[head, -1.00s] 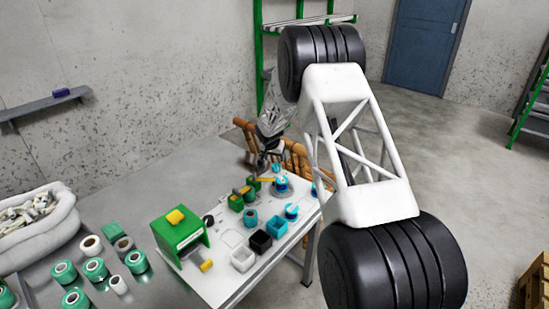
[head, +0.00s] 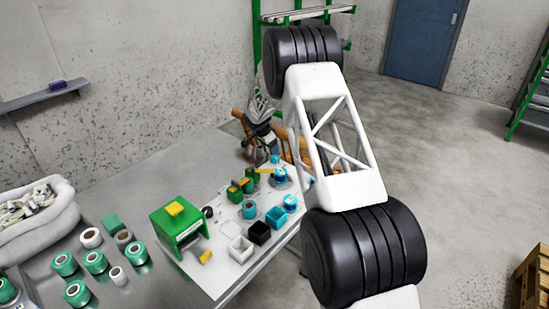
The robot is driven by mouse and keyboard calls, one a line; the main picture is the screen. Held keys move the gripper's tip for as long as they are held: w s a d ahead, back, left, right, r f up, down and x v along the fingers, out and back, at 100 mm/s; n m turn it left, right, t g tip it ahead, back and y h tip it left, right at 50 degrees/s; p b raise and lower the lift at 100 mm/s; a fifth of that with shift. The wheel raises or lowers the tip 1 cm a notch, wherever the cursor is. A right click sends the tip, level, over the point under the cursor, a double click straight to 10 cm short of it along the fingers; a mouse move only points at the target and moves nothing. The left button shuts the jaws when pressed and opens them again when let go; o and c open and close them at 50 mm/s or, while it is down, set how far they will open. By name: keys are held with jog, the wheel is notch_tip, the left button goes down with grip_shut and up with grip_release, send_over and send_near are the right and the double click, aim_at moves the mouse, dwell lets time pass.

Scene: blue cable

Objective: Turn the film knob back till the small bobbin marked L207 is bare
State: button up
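My gripper (head: 264,155) hangs by the far end of the white board, just behind a group of small green and blue parts. It is small and dark here, and I cannot tell whether its fingers are open or shut. A blue and white spool-like part (head: 280,177) stands at the far end, with a yellow bar (head: 262,171) beside it. Another blue and white part (head: 290,202) stands nearer. Green blocks (head: 235,192) with a yellow piece sit left of them. No label L207 is readable, and I cannot tell which part is the film knob.
A green box with a yellow top (head: 178,228) stands on the white board (head: 212,278). White (head: 241,249), black (head: 259,233) and blue (head: 276,217) open bins stand along its right side.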

aim_at(275, 157)
jog(key=shift+w+a+m+g+h, duration=0.1)
jog(key=shift+a+m+g+h, duration=0.05)
jog(key=shift+m, duration=0.55)
jog(key=shift+w+a+m+g+h, duration=0.1)
jog(key=shift+a+m+g+h, duration=0.05)
jog(key=shift+m, duration=0.55)
jog(key=shift+d+f, duration=0.1)
jog(key=shift+x, duration=3.8)
jog(key=c, duration=0.9)
